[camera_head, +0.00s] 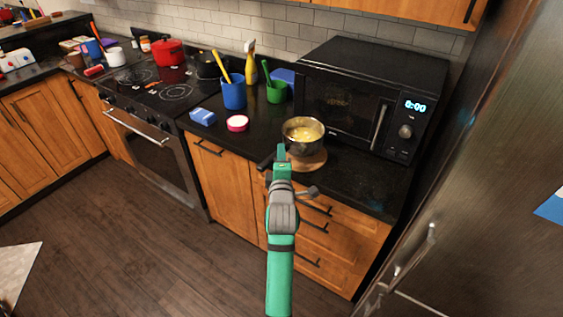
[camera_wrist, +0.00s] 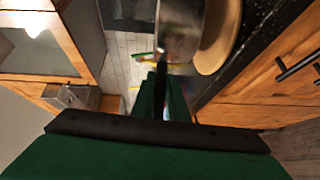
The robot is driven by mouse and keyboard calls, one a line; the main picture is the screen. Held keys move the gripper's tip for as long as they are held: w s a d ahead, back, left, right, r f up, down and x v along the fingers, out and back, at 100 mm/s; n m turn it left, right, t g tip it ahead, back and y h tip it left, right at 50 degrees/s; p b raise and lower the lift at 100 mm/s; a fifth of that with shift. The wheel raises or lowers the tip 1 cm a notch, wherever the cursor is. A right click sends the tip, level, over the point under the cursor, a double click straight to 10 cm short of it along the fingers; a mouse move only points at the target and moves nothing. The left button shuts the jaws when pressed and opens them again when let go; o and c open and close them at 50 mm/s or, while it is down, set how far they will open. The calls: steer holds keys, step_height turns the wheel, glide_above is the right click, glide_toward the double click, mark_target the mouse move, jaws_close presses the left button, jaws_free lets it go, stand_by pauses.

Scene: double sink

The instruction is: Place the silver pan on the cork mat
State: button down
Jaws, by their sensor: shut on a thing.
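The silver pan (camera_head: 303,143), with yellow contents, is upright over the round cork mat (camera_head: 312,163) on the dark counter before the microwave. In the wrist view the pan (camera_wrist: 180,35) appears close beside the mat's face (camera_wrist: 214,40); I cannot tell whether they touch. My gripper (camera_head: 281,156) is at the pan's near left side, shut on its handle. The handle (camera_wrist: 178,88) shows dark between the fingers in the wrist view. The pan hides the mat's far part in the head view.
A black microwave (camera_head: 362,98) stands close behind the pan. A pink-and-white round container (camera_head: 237,123), a blue box (camera_head: 203,117), a blue cup (camera_head: 233,94) and a green cup (camera_head: 276,92) are to the left. Counter right of the mat is clear.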

steer(key=shift+w+f, duration=0.1)
steer(key=shift+f, duration=1.6)
steer(key=c, duration=1.7)
jaws_free()
steer(key=shift+f, duration=0.1)
steer(key=shift+c, duration=0.2)
